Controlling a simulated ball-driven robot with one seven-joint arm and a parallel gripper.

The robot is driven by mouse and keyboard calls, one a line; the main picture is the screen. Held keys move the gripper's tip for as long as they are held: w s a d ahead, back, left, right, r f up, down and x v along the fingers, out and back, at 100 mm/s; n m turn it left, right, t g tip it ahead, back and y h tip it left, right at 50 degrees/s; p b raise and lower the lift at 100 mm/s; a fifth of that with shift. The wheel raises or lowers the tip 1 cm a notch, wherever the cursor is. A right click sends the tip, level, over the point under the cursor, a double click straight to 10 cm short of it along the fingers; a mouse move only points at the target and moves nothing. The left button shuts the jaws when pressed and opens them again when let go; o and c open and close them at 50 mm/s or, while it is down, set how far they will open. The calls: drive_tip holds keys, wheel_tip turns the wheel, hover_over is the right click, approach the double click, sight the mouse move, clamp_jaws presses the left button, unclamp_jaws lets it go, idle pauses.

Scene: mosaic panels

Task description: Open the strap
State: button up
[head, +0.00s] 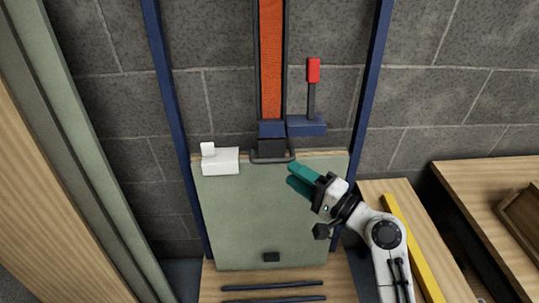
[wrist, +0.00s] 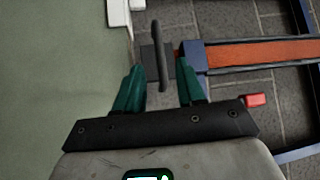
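An orange strap (head: 271,60) hangs down the wall in a dark frame and ends at a blue and black buckle (head: 271,131). A dark grey loop handle (head: 270,161) sits at the buckle's lower end, over the top edge of a green panel (head: 265,220). My gripper (head: 291,174), with teal fingers, is open just below and right of the handle. In the wrist view the handle (wrist: 160,55) shows between and beyond the two open fingertips (wrist: 160,68); contact cannot be made out. The strap (wrist: 265,53) runs off to the right there.
A red-tipped lever (head: 313,70) stands on a blue block (head: 306,125) right of the buckle. A white latch-like piece (head: 221,162) is at the panel's top left. Blue posts (head: 168,90) flank the panel. A wooden bench (head: 485,175) stands at right.

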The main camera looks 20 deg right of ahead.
sight(272, 161)
drive_tip(key=p+x, duration=0.1)
drive_tip(key=x, duration=0.6)
drive_tip(key=shift+w+a, duration=0.2)
drive_tip(key=shift+w, duration=0.15)
drive_tip(key=shift+c, duration=0.5)
clamp_jaws()
